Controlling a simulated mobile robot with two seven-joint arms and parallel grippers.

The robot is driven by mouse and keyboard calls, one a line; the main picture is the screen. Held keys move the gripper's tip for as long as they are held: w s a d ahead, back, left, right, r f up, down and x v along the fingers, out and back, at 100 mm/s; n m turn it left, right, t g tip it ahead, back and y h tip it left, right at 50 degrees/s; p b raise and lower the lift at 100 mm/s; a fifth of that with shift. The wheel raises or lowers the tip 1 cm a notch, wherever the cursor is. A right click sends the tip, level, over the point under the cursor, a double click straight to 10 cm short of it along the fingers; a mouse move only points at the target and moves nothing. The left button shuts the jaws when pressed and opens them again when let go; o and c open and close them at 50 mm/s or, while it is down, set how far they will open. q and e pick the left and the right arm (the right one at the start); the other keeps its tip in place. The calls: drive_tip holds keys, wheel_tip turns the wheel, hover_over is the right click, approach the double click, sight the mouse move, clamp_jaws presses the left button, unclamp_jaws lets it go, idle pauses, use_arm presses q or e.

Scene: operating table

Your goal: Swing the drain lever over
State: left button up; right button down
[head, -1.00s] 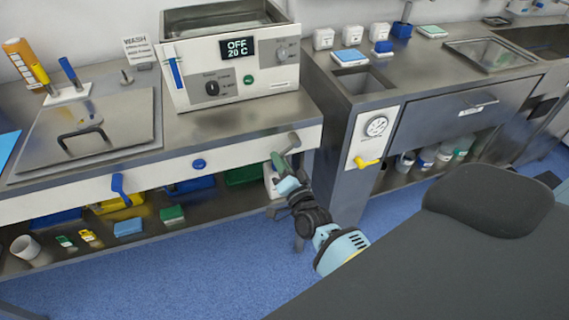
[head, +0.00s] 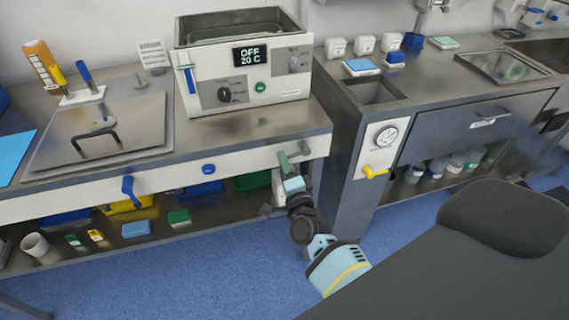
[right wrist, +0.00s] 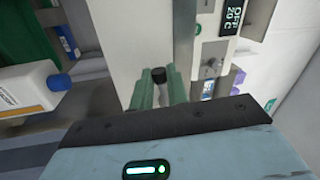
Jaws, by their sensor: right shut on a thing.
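A grey lever (head: 300,149) sits on the white front panel at the right end of the left counter, below the bath. My right gripper (head: 284,160) reaches it from below, with its green fingers at the lever's lower end. In the right wrist view the green fingers (right wrist: 159,90) stand on both sides of a dark-tipped grey piece (right wrist: 158,76), shut on it. The fingers hide part of the lever. My left gripper is not in view.
The bath (head: 245,75) reads OFF, 20 C. A blue lever (head: 128,187) and a blue knob (head: 208,169) are on the same panel. A yellow lever (head: 375,172) sits below a gauge (head: 386,137). A white bottle (right wrist: 25,90) is near the gripper in the wrist view.

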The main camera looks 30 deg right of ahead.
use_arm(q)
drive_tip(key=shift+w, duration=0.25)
use_arm(e)
drive_tip(key=c, duration=1.4)
unclamp_jaws()
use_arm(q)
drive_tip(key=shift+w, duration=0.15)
use_arm(e)
drive_tip(key=shift+s, duration=0.1)
